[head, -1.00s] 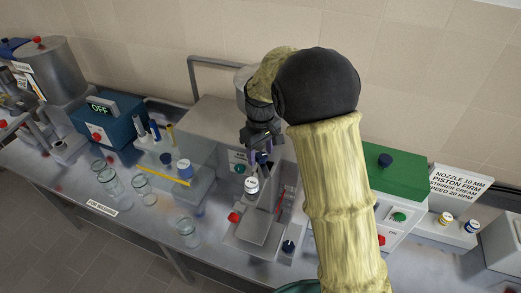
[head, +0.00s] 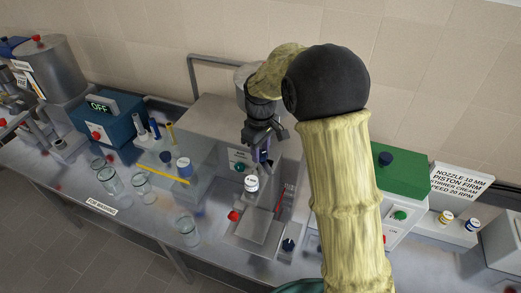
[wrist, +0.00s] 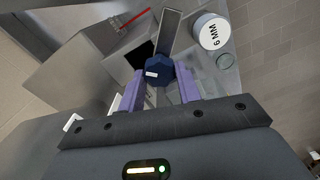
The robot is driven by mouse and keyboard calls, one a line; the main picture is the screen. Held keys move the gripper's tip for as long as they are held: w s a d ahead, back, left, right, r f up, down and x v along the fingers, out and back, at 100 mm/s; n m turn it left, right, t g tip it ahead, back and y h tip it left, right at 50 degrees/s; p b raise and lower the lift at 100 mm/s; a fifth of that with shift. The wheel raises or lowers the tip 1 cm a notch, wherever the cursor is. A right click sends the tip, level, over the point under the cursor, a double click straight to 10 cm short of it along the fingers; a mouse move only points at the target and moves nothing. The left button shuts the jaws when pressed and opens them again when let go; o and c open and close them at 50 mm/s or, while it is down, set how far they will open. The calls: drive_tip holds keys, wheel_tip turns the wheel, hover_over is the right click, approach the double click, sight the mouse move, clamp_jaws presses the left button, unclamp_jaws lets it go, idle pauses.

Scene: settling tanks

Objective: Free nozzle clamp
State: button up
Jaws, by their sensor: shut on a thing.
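My gripper (head: 262,154) is over the front of the grey filling machine (head: 215,125). In the wrist view its two purple fingers (wrist: 159,90) are shut around a dark blue faceted knob (wrist: 157,70) with a small white mark, which looks like the nozzle clamp. A white cylinder marked 6 MM (wrist: 211,31) shows beyond the knob to the right. In the head view this white piece (head: 251,184) is just below the fingers.
A red lever (head: 282,197) stands right of the white piece. A red button (head: 234,215) and a dark knob (head: 288,245) are low at the front. Glass jars (head: 187,229) stand to the left. A green-topped box (head: 400,175) and a nozzle sign (head: 459,188) are to the right.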

sight(261, 153)
drive_tip(key=n, duration=0.8)
drive_tip(key=shift+r+p, duration=0.1)
drive_tip(key=shift+p, duration=0.2)
drive_tip(key=shift+n, duration=0.3)
drive_tip(key=o, duration=1)
drive_tip(key=shift+c, duration=0.2)
wheel_tip(261, 153, up, 17)
drive_tip(key=b, duration=0.3)
drive_tip(key=shift+r, duration=0.15)
